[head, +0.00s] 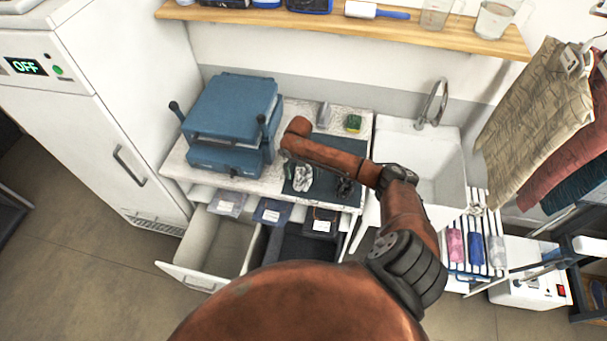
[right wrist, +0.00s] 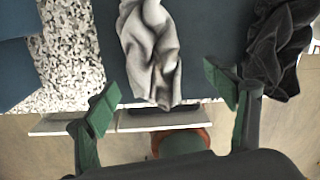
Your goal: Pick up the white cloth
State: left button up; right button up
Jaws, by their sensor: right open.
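The white cloth (head: 303,180) lies crumpled on a dark blue mat (head: 325,182) on the speckled counter. In the right wrist view the white cloth (right wrist: 150,50) is a long folded heap whose near end lies between the finger pads. My right gripper (right wrist: 160,92) is open, its green pads apart on either side of that end, with no grip on the cloth. In the head view it is mostly hidden under my arm. A dark crumpled cloth (right wrist: 280,48) lies right of the white one. My left gripper is not in view.
A blue heat press (head: 232,108) stands left of the mat. An open drawer (head: 215,245) and small bins (head: 272,212) sit below the counter edge. A sink (head: 435,170) and a rack with colored rolls (head: 477,248) are at the right. A green sponge (head: 353,122) lies behind.

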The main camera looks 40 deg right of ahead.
aim_at(301, 172)
jog(key=f, duration=0.1)
jog(key=w+f, duration=0.1)
jog(key=f, duration=0.1)
jog(key=shift+w+f, duration=0.15)
jog(key=shift+w, duration=0.1)
jog(key=shift+s+d+f, duration=0.1)
jog(key=shift+s+f, duration=0.2)
jog(key=shift+f, duration=0.05)
jog(key=shift+w+f, duration=0.1)
jog(key=shift+w, duration=0.15)
jog(key=shift+c, duration=1.4)
jog(key=shift+s, duration=0.2)
jog(key=c, duration=0.5)
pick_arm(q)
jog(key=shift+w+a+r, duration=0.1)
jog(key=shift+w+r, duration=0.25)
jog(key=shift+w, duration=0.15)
pick_arm(e)
jog(key=shift+c, duration=0.6)
